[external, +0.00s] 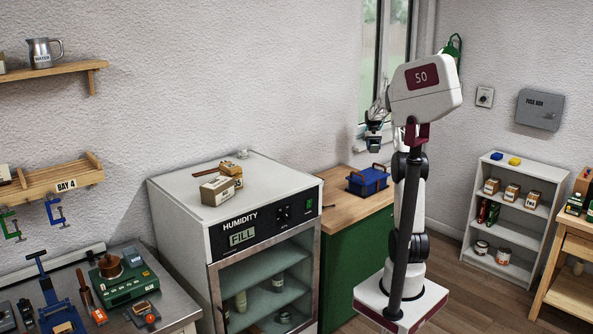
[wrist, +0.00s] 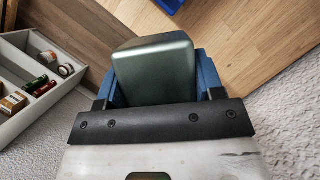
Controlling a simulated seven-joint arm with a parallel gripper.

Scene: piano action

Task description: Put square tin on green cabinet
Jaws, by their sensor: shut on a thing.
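A grey-green square tin (wrist: 154,70) with rounded corners is held between the blue fingers of my gripper (wrist: 158,85) in the wrist view. My gripper is shut on it. In the external view my gripper (external: 374,138) is raised near the window, and the tin is too small and dark there to make out clearly. The green cabinet (external: 350,262) stands against the wall, with a wooden top (external: 338,192). My gripper is well above that top, and the tin is not touching it.
A blue toolbox (external: 368,181) sits on the cabinet's wooden top; bare wood shows left of it. A white humidity cabinet (external: 180,205) with boxes on top stands left of the green one. A white shelf (external: 490,225) with small goods is at the right.

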